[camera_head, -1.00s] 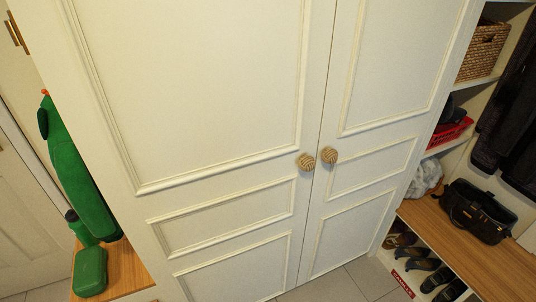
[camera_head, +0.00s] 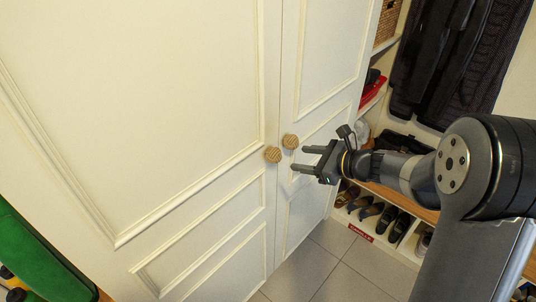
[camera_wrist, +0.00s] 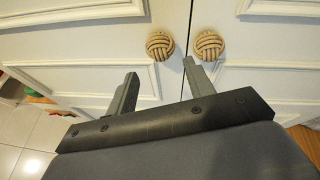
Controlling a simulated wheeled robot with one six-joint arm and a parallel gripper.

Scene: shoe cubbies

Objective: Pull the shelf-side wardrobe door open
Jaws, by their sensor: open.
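The shelf-side door (camera_head: 318,80) is the narrower white panelled door on the right, beside the shelves. It is shut, flush with the wider left door (camera_head: 150,100). The shelf-side door has a round woven knob (camera_head: 290,141); it also shows in the wrist view (camera_wrist: 208,45). The left door's matching knob (camera_head: 273,154) is close beside it, also in the wrist view (camera_wrist: 160,45). My gripper (camera_head: 301,158) is open and empty in front of the doors, near the knobs. In the wrist view its fingertips (camera_wrist: 160,69) appear below the knobs, with nothing between them.
Shoes (camera_head: 371,211) fill the low rack under a wooden bench. A green item (camera_head: 35,255) is at lower left. The tiled floor (camera_head: 325,262) before the doors is clear.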

